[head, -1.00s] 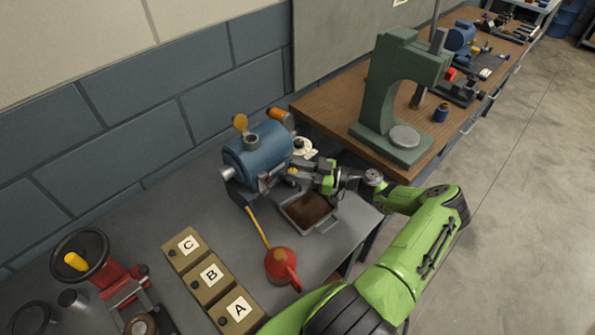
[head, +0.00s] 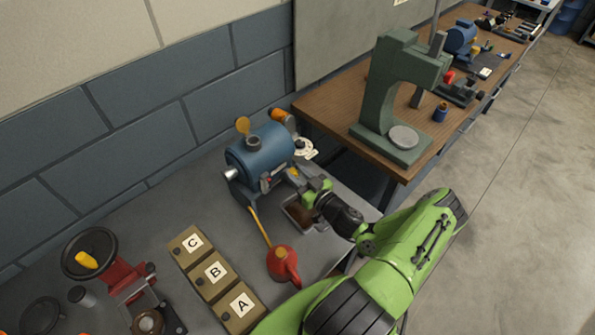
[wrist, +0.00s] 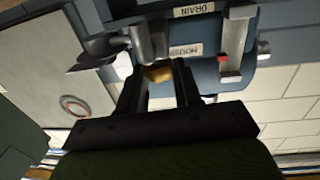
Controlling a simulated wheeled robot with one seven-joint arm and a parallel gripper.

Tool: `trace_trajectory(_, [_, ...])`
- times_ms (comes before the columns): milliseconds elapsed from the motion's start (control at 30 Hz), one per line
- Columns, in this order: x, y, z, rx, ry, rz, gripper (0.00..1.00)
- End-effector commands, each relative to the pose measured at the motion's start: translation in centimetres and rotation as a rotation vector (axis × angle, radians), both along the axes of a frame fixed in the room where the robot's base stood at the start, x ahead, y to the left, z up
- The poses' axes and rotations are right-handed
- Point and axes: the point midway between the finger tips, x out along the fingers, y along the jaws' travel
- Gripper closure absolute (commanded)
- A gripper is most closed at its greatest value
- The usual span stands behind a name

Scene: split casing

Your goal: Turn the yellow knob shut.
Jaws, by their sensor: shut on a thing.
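My gripper (wrist: 160,82) is shut on the yellow knob. In the head view my gripper (head: 298,176) reaches the casing's right end from the lower right. I cannot tell how far the knob is turned.
A tray with brown contents (head: 289,209) lies under my gripper, partly hidden by it. A red oil can (head: 283,263) with a long yellow spout stands in front of the casing. Boxes marked A, B and C (head: 212,274) lie to the left. A green press (head: 390,100) stands behind right.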

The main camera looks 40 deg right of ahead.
Motion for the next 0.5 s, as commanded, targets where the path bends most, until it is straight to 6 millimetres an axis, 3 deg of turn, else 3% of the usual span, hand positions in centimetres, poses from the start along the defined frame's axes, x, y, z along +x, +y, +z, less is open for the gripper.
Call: trace_trajectory(500, [0.04,0.5,0.22,0.001,0.001,-0.257,0.97])
